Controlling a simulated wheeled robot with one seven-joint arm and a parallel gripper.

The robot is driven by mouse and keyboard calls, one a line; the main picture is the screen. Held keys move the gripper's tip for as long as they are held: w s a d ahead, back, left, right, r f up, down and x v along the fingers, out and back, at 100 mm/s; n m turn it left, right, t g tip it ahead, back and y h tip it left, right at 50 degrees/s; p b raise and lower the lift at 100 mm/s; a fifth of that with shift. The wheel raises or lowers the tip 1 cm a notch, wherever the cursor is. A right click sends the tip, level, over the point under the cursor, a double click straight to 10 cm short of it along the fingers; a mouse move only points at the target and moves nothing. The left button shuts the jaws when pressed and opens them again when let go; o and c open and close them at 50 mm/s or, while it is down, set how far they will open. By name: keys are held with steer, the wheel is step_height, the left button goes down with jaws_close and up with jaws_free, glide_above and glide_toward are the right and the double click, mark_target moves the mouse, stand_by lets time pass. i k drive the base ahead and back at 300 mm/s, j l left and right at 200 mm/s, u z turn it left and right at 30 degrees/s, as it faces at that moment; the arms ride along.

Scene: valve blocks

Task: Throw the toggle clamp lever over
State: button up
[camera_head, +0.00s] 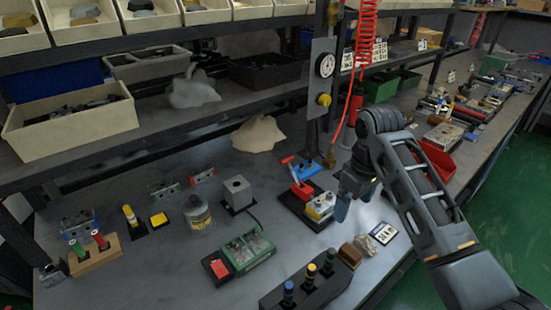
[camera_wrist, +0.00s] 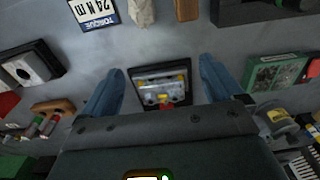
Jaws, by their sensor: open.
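The toggle clamp (camera_head: 306,208) stands on a dark base on the bench, with a pale metal block and yellow parts at its front. Its red lever (camera_head: 297,180) stands raised at the back left of the base. My gripper (camera_head: 354,202) is just right of the clamp, apart from the lever. In the wrist view my gripper (camera_wrist: 162,66) is open, its two blue fingers apart with nothing between them. Below and between them, the clamp's block (camera_wrist: 160,84) shows, with a bit of red (camera_wrist: 167,105) at the hand's edge. Most of the lever is hidden there by the hand.
A torque label (camera_head: 383,233) and a brown block (camera_head: 350,254) lie in front of the clamp. A black block with coloured knobs (camera_head: 305,285) is at the front edge. A green box (camera_head: 248,252) and a grey cube (camera_head: 237,192) stand to the left. A red hose hangs behind.

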mark_target(287, 160)
steer(key=i+j, duration=0.7)
